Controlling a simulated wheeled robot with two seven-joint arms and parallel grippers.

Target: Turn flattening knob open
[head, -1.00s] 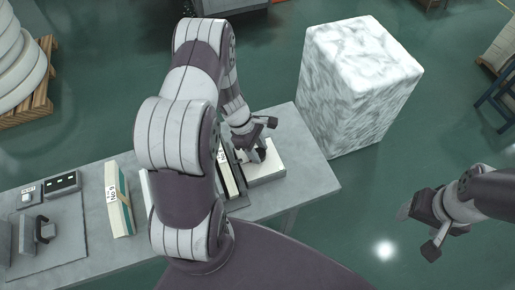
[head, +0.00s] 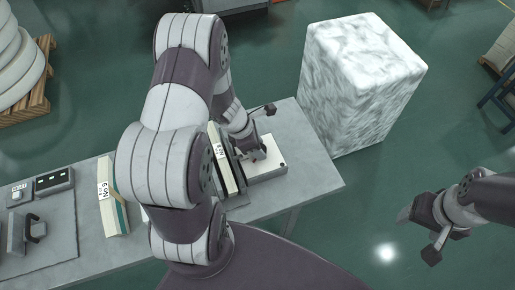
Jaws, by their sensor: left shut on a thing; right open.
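A white box (head: 272,172) lies on the right part of the grey table, with a small dark spot near its right edge. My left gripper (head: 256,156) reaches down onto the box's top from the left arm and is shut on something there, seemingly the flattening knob. The knob is hidden by the fingers; only a small reddish patch shows beside them. How far the knob is turned cannot be seen. My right gripper (head: 419,233) is open and empty over the floor, well right of the table.
The grey table (head: 312,170) has a narrow bare strip right of the box. A "No 9" block (head: 224,165) stands just left of it; a "No 6" block (head: 112,205) is farther left. A large marbled block (head: 350,90) stands behind the table's right end.

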